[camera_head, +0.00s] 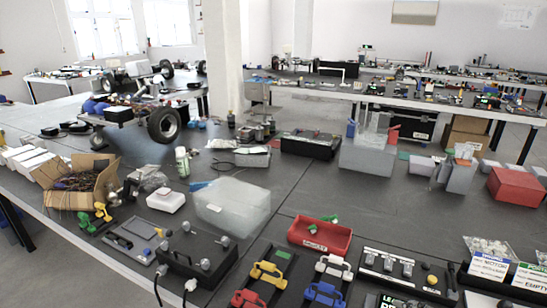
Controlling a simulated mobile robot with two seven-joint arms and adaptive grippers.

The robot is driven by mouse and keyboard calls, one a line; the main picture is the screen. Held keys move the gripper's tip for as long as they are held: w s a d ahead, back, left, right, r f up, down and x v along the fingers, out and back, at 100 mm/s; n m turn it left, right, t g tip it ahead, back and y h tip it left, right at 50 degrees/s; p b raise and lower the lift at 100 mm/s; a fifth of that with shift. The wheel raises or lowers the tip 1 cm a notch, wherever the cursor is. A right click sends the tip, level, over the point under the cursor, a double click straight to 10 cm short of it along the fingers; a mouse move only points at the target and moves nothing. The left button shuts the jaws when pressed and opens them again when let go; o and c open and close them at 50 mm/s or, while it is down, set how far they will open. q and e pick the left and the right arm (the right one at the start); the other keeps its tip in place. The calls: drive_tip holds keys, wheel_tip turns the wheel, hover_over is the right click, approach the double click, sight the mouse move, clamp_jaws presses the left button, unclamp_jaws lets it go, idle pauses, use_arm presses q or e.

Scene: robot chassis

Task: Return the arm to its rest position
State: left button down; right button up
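Neither of my grippers nor any part of my arms shows in the head view. The robot chassis (122,112), with black wheels (164,125), stands on the far left part of the dark table (345,200). Whether anything is held by my grippers cannot be seen.
An open cardboard box (75,185) of wires sits at the left. A clear plastic bin (232,207) is near the middle, with a red tray (319,235) to its right. Colored handled parts (268,274) and a black box (197,257) fill the front. The table's middle right is clear.

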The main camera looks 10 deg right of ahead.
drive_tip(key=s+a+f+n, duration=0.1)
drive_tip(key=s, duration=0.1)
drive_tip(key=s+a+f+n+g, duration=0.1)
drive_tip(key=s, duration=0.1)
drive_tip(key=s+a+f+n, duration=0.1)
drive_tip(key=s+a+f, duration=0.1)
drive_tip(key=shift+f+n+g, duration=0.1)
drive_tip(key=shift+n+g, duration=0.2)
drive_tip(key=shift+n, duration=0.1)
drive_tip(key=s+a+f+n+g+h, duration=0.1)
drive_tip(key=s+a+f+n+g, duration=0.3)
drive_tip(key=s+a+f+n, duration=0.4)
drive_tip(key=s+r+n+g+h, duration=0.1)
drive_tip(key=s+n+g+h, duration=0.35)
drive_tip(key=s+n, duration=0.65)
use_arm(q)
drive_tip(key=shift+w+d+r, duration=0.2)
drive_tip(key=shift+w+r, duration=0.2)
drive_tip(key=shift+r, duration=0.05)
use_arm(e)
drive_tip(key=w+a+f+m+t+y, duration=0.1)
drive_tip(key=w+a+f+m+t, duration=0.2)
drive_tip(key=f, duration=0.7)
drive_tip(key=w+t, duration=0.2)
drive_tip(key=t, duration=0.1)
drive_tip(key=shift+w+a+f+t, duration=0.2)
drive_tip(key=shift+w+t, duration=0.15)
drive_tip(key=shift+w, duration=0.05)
